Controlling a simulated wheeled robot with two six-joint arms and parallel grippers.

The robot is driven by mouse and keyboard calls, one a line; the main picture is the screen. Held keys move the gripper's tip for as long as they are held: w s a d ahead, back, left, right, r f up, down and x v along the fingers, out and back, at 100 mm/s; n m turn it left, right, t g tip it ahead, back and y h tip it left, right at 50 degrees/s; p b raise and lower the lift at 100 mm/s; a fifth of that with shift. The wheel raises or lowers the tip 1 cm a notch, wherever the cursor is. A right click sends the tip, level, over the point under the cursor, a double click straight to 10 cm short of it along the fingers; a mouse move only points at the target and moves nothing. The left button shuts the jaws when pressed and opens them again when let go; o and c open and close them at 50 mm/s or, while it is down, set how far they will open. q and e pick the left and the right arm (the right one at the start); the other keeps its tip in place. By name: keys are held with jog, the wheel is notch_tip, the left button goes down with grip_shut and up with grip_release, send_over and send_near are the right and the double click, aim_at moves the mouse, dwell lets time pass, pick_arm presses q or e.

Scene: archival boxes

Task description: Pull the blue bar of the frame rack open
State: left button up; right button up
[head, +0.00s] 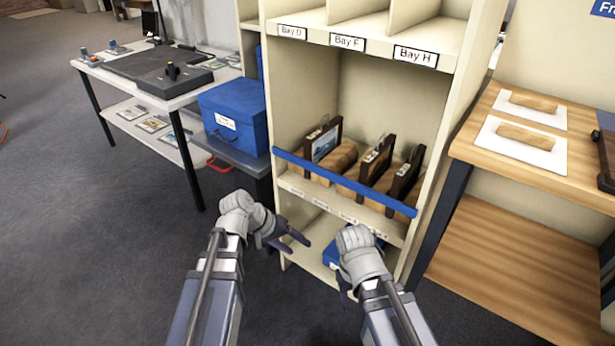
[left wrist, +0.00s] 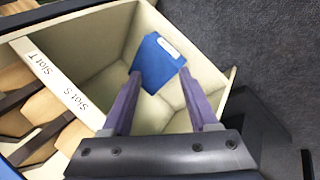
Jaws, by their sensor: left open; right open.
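The blue bar (head: 345,183) runs straight across the front of the cream frame rack (head: 425,115), in front of several dark frames (head: 322,142) standing in slots. My left gripper (head: 297,241) is open and empty, below the bar's left half and apart from it. In the left wrist view its two spread fingers (left wrist: 160,75) point into the rack's lower compartment, with nothing between them. My right gripper (head: 350,285) is below the bar's right half, apart from it; its hand partly hides its fingers.
A blue item (left wrist: 158,62) lies in the rack's lower compartment. A blue box (head: 235,118) sits on a low surface left of the rack, near a white table (head: 190,98). A wooden shelf unit (head: 520,225) stands close on the right.

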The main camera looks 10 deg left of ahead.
pick_arm(q)
jog(key=w+r+n+t+h, duration=0.3)
jog(key=w+r+t+h, duration=0.15)
jog(key=w+r, duration=0.35)
jog(key=n+t+h, duration=0.3)
jog(key=t, duration=0.1)
send_near(299, 160)
jog(key=w+d, duration=0.1)
jog(key=w, duration=0.1)
jog(key=w+d+f, duration=0.1)
jog(key=w+d, duration=0.1)
jog(key=shift+w+d, duration=0.15)
jog(key=shift+d, duration=0.1)
jog(key=shift+m+g+h, duration=0.25)
jog(key=shift+m, duration=0.05)
jog(key=shift+x, duration=3.9)
grip_shut()
